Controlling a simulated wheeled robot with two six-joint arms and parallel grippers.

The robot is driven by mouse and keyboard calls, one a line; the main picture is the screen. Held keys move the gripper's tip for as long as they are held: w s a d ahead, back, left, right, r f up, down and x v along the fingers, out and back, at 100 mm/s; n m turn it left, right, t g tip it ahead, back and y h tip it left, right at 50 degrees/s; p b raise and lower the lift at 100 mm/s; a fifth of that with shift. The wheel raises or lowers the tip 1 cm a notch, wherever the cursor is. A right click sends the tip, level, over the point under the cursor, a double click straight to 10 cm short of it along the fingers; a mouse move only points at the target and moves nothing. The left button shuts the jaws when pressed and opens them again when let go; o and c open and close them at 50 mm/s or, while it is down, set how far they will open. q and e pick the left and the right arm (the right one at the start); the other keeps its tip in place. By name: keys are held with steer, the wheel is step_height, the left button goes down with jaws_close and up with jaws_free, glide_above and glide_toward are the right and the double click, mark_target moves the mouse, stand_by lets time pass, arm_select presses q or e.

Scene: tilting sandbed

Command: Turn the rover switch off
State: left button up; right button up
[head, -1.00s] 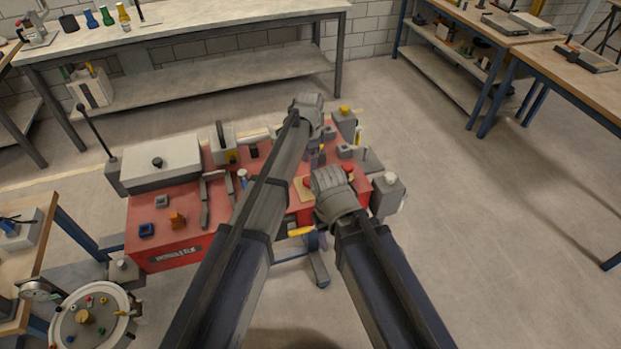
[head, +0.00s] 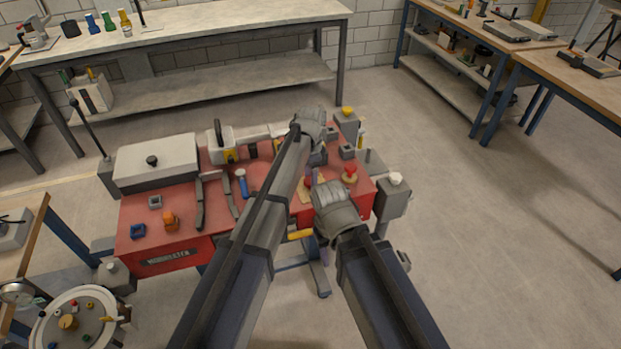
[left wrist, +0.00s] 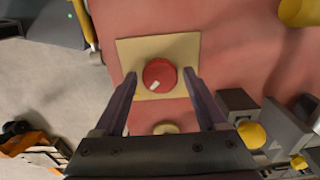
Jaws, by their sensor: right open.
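In the left wrist view a red round knob (left wrist: 160,76) with a white pointer mark sits on a square tan plate (left wrist: 130,52) on a red surface. The mark points to the lower left. My left gripper (left wrist: 160,88) is open, its two purple fingers on either side of the knob; I cannot tell whether they touch it. In the head view my left gripper (head: 318,156) is over the red bench (head: 190,205), partly hidden by its own wrist. A red knob (head: 350,171) also shows at the right. My right gripper (head: 322,235) is open, low at the bench's front edge, fingers mostly hidden.
A white box (head: 155,165), an orange block (head: 171,220), a blue block (head: 138,231) and grey tools lie on the bench's left part. A grey box with a white cap (head: 394,196) stands at its right end. Open floor (head: 480,240) lies to the right.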

arm_select(q)
jaws_close()
stand_by(0.3)
steer(key=n, duration=1.4)
steer(key=shift+n, duration=1.9)
